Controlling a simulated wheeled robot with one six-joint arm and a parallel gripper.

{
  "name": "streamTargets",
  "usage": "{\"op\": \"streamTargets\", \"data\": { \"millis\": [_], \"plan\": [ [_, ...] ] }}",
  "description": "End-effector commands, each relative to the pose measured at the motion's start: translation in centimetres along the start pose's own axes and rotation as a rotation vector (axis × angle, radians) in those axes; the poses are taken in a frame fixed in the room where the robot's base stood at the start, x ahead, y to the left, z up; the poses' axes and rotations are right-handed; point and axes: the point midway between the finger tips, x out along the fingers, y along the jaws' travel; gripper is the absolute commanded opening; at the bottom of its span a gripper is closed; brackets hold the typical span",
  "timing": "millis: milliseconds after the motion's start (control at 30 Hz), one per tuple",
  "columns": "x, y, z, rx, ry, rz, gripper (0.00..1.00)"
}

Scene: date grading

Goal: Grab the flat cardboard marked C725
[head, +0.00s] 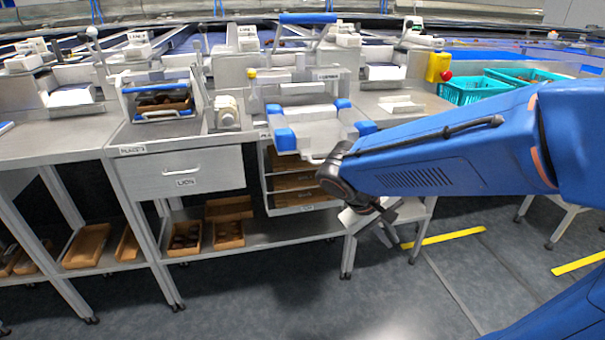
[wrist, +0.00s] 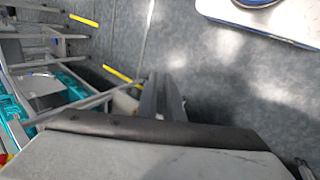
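I cannot make out the mark C725 on anything. Flat brown cardboard pieces (head: 292,182) appear stacked in the open rack under the middle bench in the head view; any marks on them are too small to read. My gripper (head: 386,222) hangs to the right of this rack, in front of the bench legs, apart from the cardboard. In the wrist view my gripper (wrist: 165,97) shows as dark fingers close together above the floor, and nothing is visibly held. I cannot tell whether the fingers touch.
Brown cardboard trays (head: 186,238) stand on the lower shelf, and more trays (head: 88,246) stand at the left. A closed drawer (head: 180,172) is left of the rack. Teal crates (head: 474,90) sit at the back right. The floor in front (head: 260,305) is clear.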

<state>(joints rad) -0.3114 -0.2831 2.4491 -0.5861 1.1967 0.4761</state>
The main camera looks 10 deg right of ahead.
Motion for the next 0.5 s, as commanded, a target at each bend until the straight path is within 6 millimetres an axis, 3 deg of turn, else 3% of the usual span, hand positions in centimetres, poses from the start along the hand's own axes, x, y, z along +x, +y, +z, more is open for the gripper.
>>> {"op": "streamTargets", "data": {
  "millis": [267, 500],
  "plan": [
    [0.4, -1.1, -6.0, -0.090, -0.003, 0.282, 0.07],
    [-0.3, -3.9, -11.9, -0.154, 0.081, 0.524, 0.07]
  ]
}}
